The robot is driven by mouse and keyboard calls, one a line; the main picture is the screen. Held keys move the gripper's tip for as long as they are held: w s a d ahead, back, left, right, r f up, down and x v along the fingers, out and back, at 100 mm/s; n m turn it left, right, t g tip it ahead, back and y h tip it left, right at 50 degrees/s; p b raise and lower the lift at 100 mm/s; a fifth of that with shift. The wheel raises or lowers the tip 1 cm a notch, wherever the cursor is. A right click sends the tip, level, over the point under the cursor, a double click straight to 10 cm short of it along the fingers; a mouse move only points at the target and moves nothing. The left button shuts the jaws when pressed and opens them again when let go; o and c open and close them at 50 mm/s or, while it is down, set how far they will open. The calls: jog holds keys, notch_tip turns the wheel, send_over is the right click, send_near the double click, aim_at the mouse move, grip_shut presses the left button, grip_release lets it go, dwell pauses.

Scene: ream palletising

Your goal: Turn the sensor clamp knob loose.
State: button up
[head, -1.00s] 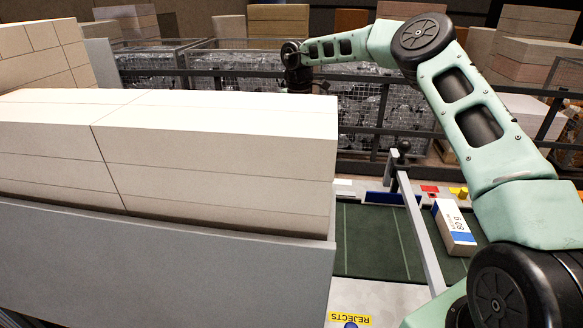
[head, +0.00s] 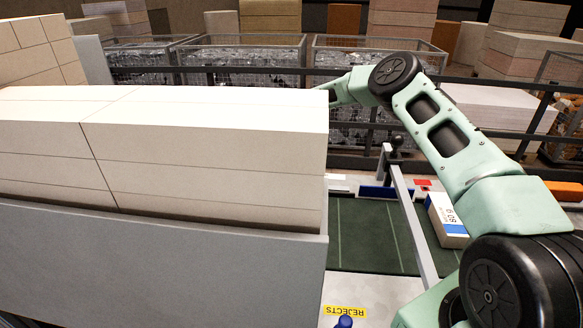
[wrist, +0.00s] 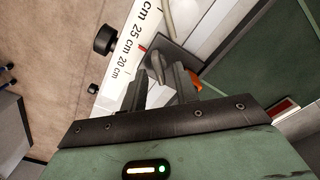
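In the wrist view, my gripper (wrist: 159,78) is open, with its two dark fingers apart. A grey, wing-like knob (wrist: 155,64) stands on a dark clamp block (wrist: 178,52) beyond and between the fingertips. I cannot tell whether the fingers touch it. A small red pointer on the block lies by a white scale (wrist: 128,50) marked 20 cm and 25 cm. In the head view, my gripper is hidden behind the stacked cream reams (head: 215,130).
A round black knob (wrist: 104,40) and a smaller one (wrist: 92,88) sit left of the scale. An orange part (wrist: 197,84) is by the right finger.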

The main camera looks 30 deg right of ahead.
grip_shut()
jog(key=shift+n, duration=0.4)
jog(key=n+b, duration=0.1)
jog(key=n, duration=0.2)
jog(key=shift+s+f, duration=0.1)
jog(key=n, duration=0.3)
jog(key=shift+n, duration=0.3)
jog(key=n, duration=0.5)
jog(key=shift+s+d, duration=0.1)
jog(key=shift+d, duration=0.1)
jog(key=n, duration=0.5)
jog(key=shift+d, duration=0.2)
jog(key=shift+n, duration=0.4)
